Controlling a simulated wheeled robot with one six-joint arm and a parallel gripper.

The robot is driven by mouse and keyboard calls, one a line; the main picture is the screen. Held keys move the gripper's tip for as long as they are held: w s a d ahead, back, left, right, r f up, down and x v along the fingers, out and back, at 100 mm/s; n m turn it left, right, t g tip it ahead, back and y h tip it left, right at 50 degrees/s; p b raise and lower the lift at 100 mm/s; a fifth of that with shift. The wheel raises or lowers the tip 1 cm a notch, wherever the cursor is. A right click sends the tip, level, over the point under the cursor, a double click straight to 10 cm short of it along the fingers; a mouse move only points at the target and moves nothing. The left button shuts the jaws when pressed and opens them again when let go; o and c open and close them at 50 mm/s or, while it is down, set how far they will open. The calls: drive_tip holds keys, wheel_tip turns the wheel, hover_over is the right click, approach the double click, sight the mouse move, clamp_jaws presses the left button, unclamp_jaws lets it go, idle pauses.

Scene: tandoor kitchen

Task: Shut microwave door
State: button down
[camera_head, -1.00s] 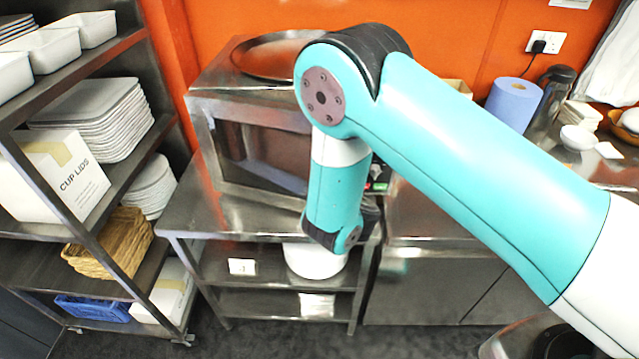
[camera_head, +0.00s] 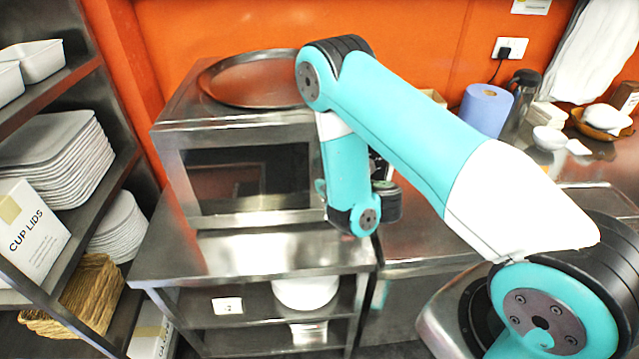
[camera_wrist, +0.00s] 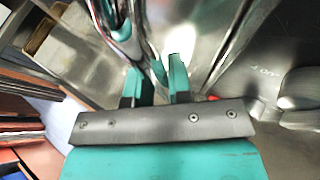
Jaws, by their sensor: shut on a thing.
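The microwave (camera_head: 235,122) is a steel box on a steel table, left of my arm in the head view. Its door (camera_head: 250,217) has a steel frame and a dark window, and faces forward. My arm covers its right end, so I cannot tell how wide any gap there is. In the wrist view my gripper (camera_wrist: 155,84) has its teal fingers shut on a shiny metal bar, which looks like the door handle (camera_wrist: 122,32). In the head view my fingers are mostly hidden by my own wrist.
A round tray (camera_head: 255,80) lies on the microwave. A rack (camera_head: 110,185) with plates and a box stands close on the left. The table (camera_head: 250,252) is bare before the microwave. A blue paper roll (camera_head: 485,108) and flask (camera_head: 520,98) stand on the right-hand counter.

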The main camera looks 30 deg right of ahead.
drive_tip(key=shift+w+d+r, duration=0.15)
drive_tip(key=shift+w+d, duration=0.05)
drive_tip(key=shift+w, duration=0.05)
drive_tip(key=c, duration=1.1)
unclamp_jaws()
drive_tip(key=shift+w+d, duration=0.1)
drive_tip(key=shift+o, duration=0.2)
drive_tip(key=shift+s+f, duration=0.2)
